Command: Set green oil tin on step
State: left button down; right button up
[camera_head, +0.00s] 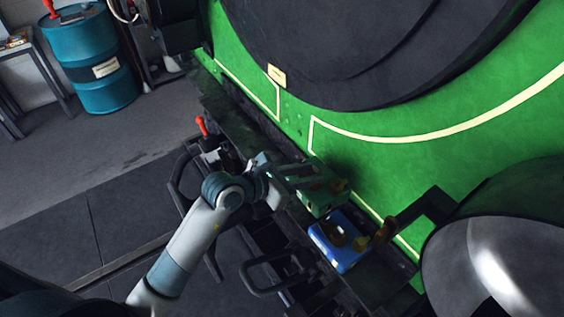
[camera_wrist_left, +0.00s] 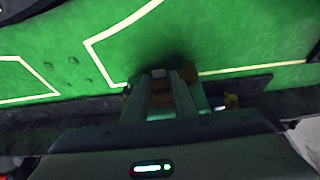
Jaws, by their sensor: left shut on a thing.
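The green oil tin (camera_head: 320,200) is at the tips of my left gripper (camera_head: 302,182), against the green tram side in the head view. My left gripper is shut on it. In the left wrist view the tin (camera_wrist_left: 160,112) shows between the two fingers (camera_wrist_left: 166,95), partly hidden by them. The dark step (camera_head: 372,278) runs along the foot of the tram side. I cannot tell whether the tin touches the step. My right gripper is not in view.
A blue tin (camera_head: 340,242) stands on the step close beside the green tin. A brass fitting (camera_head: 384,232) and a dark bracket (camera_head: 425,205) are to its right. A red-handled lever (camera_head: 202,126) rises at the left. A teal drum (camera_head: 95,62) stands far back left.

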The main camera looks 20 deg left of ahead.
pick_arm(q)
jog(key=shift+f, duration=0.45)
jog(key=shift+s+a+f, duration=0.1)
jog(key=shift+s+f, duration=0.05)
jog(key=shift+f, duration=0.05)
jog(key=shift+f, duration=0.1)
jog(key=w+a+f, duration=0.6)
jog(key=w+a, duration=0.2)
jog(key=shift+w+a+f, duration=0.15)
jog(key=shift+f, duration=0.25)
notch_tip(320, 180, down, 4)
jog(key=shift+f, duration=0.1)
